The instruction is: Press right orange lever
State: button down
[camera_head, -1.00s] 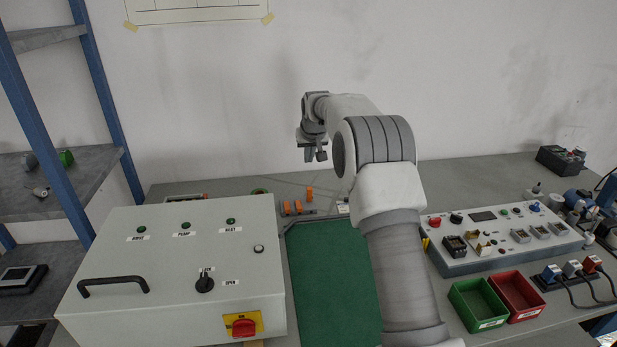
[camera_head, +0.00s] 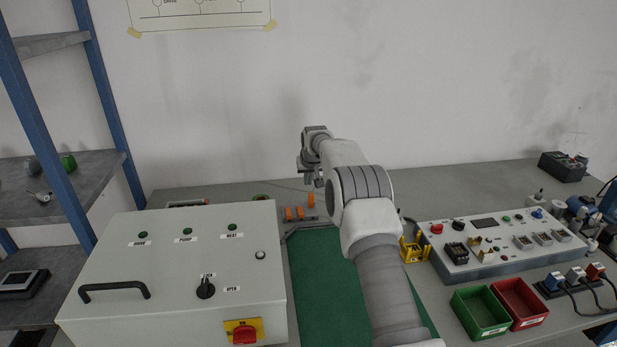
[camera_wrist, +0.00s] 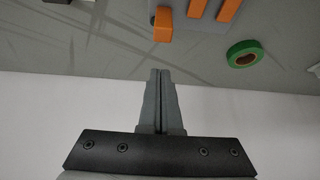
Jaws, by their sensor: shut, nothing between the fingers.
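Orange levers stand in a row at the back of the bench, behind the green mat. The right orange lever (camera_head: 311,199) sits higher in the picture than the middle lever (camera_head: 300,213) and the left lever (camera_head: 288,214). My gripper (camera_head: 312,183) is shut and empty, just above the right lever in the head view, apart from it. In the wrist view, my closed fingertips (camera_wrist: 160,73) point at the near end of an orange lever (camera_wrist: 162,24), with a gap between them. Two more orange levers show beside it, cut by the top edge.
A green tape roll (camera_wrist: 245,54) lies on the bench near the levers. The grey control box (camera_head: 180,265) stands left, the switch panel (camera_head: 500,240) right. A yellow holder (camera_head: 414,250) and green and red bins (camera_head: 480,312) are at right. The wall is behind.

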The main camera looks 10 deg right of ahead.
aim_at(310, 206)
jog(key=shift+s+f, duration=0.2)
jog(key=shift+s, duration=0.6)
jog(key=shift+s+f, duration=0.2)
jog(key=shift+s, duration=0.6)
jog(key=shift+s+f+b, duration=0.1)
jog(key=shift+f+b, duration=0.05)
jog(key=shift+b, duration=0.55)
jog(key=shift+s+t, duration=0.1)
jog(key=shift+t, duration=0.2)
